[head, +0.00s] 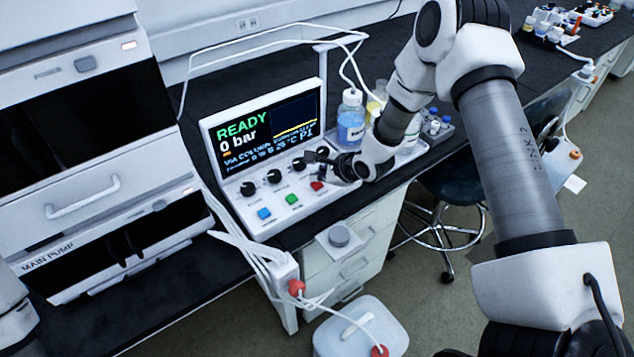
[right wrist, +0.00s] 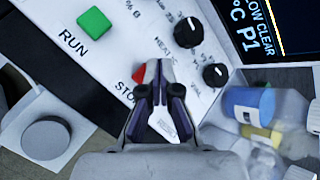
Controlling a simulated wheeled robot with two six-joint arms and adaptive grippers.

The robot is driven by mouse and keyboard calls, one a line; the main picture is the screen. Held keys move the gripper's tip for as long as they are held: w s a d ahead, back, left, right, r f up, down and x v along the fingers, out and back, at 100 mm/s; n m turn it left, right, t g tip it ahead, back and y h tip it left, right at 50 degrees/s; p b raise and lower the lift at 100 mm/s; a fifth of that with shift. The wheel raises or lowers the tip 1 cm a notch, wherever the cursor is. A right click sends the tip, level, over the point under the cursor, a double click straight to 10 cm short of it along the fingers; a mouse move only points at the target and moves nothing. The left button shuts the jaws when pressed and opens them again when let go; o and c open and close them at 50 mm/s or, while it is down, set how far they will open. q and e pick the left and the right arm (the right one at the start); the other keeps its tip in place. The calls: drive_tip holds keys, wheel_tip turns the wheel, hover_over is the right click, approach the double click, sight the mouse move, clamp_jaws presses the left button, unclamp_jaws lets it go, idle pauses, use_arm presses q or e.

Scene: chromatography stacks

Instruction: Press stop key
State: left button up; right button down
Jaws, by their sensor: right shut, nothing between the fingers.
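The stop key is a small red square key (head: 317,185) at the right of the key row on the control unit (head: 330,197). In the right wrist view the red key (right wrist: 139,73) shows beside my fingertips, partly hidden by them, above a partly covered "STO" label. My right gripper (head: 325,163) is shut and empty, over the right part of the panel. In the right wrist view its closed fingertips (right wrist: 157,68) are right by the key; I cannot tell whether they touch it. The screen (head: 264,125) reads READY and 0 bar. My left gripper is out of view.
A green RUN key (head: 292,200) and a blue key (head: 264,213) sit left of the red one. Black knobs (head: 274,176) line the panel above them. A blue-liquid bottle (head: 351,120) stands behind my right gripper. White cables (head: 245,246) hang at the unit's left.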

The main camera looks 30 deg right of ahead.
sight(319, 185)
wheel_tip(319, 185, up, 5)
drive_tip(key=p, duration=0.3)
drive_tip(key=shift+p, duration=0.4)
idle(0.5)
